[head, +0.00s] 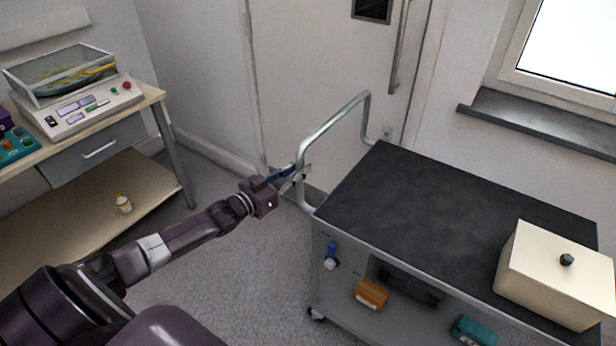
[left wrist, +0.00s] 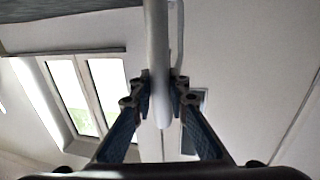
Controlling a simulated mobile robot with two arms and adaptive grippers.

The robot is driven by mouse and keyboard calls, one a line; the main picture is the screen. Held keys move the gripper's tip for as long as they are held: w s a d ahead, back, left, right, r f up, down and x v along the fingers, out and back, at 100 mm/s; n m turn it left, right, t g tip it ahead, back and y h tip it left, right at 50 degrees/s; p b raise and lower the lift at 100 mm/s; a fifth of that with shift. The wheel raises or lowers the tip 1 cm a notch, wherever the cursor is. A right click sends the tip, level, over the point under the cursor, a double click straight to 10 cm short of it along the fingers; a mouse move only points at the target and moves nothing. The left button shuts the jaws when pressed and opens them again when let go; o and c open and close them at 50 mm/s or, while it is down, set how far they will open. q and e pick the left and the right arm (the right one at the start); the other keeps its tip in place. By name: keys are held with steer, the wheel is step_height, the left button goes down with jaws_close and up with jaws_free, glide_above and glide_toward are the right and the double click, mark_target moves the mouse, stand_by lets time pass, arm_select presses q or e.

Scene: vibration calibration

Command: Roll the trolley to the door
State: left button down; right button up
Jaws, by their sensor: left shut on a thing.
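The trolley (head: 430,215) has a dark top, grey sides and a metal push handle (head: 335,122) at its left end. My left gripper (head: 293,176) is shut on the handle near its lower left corner. In the left wrist view the two fingers (left wrist: 160,95) sit on either side of the handle bar (left wrist: 158,45). The door (head: 320,85) is pale with a long vertical pull handle and a small dark window, and stands just behind the trolley handle. My right gripper is not in view.
A cream box (head: 555,275) with a dark knob sits on the trolley's right end. Small items lie on its lower shelf. A workbench (head: 150,98) with an instrument (head: 85,110) stands at the left. Grey floor (head: 235,270) is clear between. A window sill (head: 540,122) juts out at right.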

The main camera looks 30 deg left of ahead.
arm_select(q)
steer(key=shift+a, duration=0.45)
steer(key=c, duration=1.8)
jaws_free()
steer(key=shift+c, duration=0.2)
steer(key=v, duration=1.2)
steer(key=shift+f, duration=0.1)
